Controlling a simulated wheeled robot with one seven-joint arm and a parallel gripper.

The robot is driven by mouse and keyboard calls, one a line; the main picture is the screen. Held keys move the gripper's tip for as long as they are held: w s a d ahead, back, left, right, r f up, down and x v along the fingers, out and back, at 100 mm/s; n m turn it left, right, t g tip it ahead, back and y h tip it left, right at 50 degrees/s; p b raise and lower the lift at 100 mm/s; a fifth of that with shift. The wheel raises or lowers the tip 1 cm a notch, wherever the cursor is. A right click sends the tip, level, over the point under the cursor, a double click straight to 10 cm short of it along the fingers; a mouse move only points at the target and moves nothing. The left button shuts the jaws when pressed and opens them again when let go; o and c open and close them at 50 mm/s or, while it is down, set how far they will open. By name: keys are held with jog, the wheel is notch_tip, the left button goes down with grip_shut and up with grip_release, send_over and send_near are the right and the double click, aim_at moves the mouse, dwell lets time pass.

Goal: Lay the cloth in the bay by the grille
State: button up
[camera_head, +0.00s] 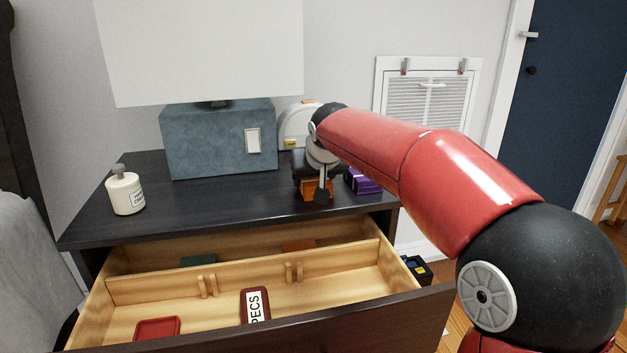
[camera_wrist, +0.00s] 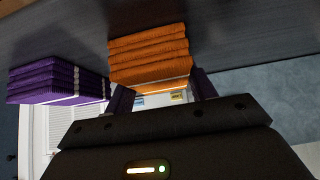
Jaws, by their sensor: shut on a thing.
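A folded orange cloth (camera_head: 312,188) is at the right part of the dark desk top, below my gripper (camera_head: 319,178). In the wrist view the orange cloth (camera_wrist: 150,55) is a ribbed stack with a pale band, between the two fingers of my gripper (camera_wrist: 162,92), which is shut on it. I cannot tell whether it touches the desk. The grille (camera_head: 428,95) is on the wall at the back right. The open drawer (camera_head: 240,285) below has a wooden divider (camera_head: 250,276) splitting it into a back bay (camera_head: 150,257) and a front bay (camera_head: 215,312).
A folded purple cloth (camera_head: 363,181) lies just right of the orange one, also in the wrist view (camera_wrist: 58,80). A blue-grey box (camera_head: 218,140), a white round-topped object (camera_head: 297,125) and a cream bottle (camera_head: 125,192) stand on the desk. The front bay holds a SPECS case (camera_head: 255,305) and red tray (camera_head: 157,329).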

notch_tip(320, 180, up, 20)
jog(key=p, duration=0.6)
jog(key=n+g+y+p, duration=0.3)
jog(key=n+g+y, duration=0.5)
jog(key=n, duration=1)
send_over(351, 296)
jog(key=s, duration=0.3)
notch_tip(351, 296, down, 17)
jog(key=g+h, duration=0.2)
jog(key=f, duration=1)
jog(key=f+b, duration=0.1)
jog(key=f, duration=0.4)
jog(key=shift+a+f, duration=0.1)
jog(key=shift+a, duration=0.15)
jog(key=shift+f, duration=2.55)
jog(key=shift+f+b, duration=0.2)
jog(key=shift+b, duration=0.15)
jog(key=o, duration=1)
jog(key=shift+r, duration=0.1)
jog(key=shift+o, duration=0.2)
